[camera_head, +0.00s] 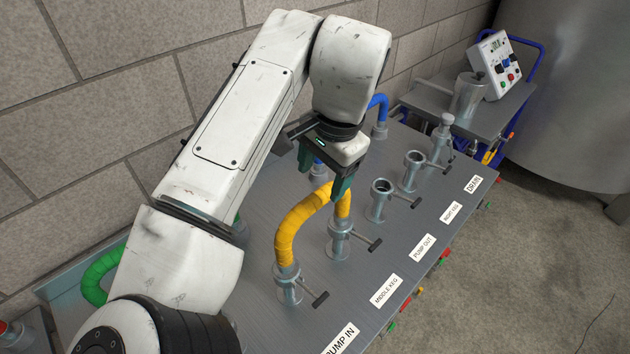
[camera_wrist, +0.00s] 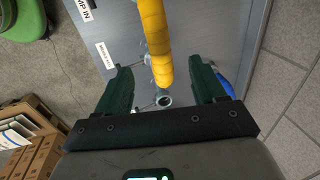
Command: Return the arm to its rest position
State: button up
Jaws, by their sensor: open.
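My arm reaches over the grey bench, and my gripper (camera_head: 323,175) points down with its green fingers apart. The yellow hose (camera_head: 300,220) arches between two valve ports, one near the PUMP IN label and one near the MIDDLE KEG label. The fingers are at the top of the hose's right end in the head view, and I cannot tell whether they touch it. In the wrist view the yellow hose (camera_wrist: 153,40) runs down between the open fingers (camera_wrist: 162,78), with gaps on both sides. My arm hides part of the bench.
Open ports (camera_head: 380,195) stand right of the yellow hose. Blue hoses (camera_head: 377,105) are behind it, and a green hose (camera_head: 98,275) is at left. A cart with a control box (camera_head: 495,65) stands beyond the bench (camera_head: 340,290). A block wall (camera_head: 100,80) is close behind my arm.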

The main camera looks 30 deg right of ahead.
jog(key=s+d+f+n+t+h, duration=0.1)
jog(key=s+d+f+n+h, duration=0.15)
jog(key=d, duration=0.35)
jog(key=s+d+f+n+h, duration=0.1)
jog(key=d+f, duration=0.2)
jog(key=d, duration=0.3)
jog(key=s+d+f+n+t+h, duration=0.1)
jog(key=s+d+f+n+h, duration=0.15)
jog(key=d, duration=0.45)
jog(key=s+a+f+n+g+y, duration=0.1)
jog(key=s+a+f+n, duration=0.3)
jog(key=s+f, duration=0.6)
jog(key=s+a+f+n+g+y, duration=0.2)
jog(key=s+a+f+n+y, duration=0.1)
jog(key=s+a+f, duration=0.5)
jog(key=s+f+y, duration=0.1)
jog(key=s+f, duration=0.1)
jog(key=s, duration=0.2)
jog(key=shift+f+n, duration=0.3)
jog(key=shift+n, duration=0.1)
jog(key=shift+s+d, duration=0.1)
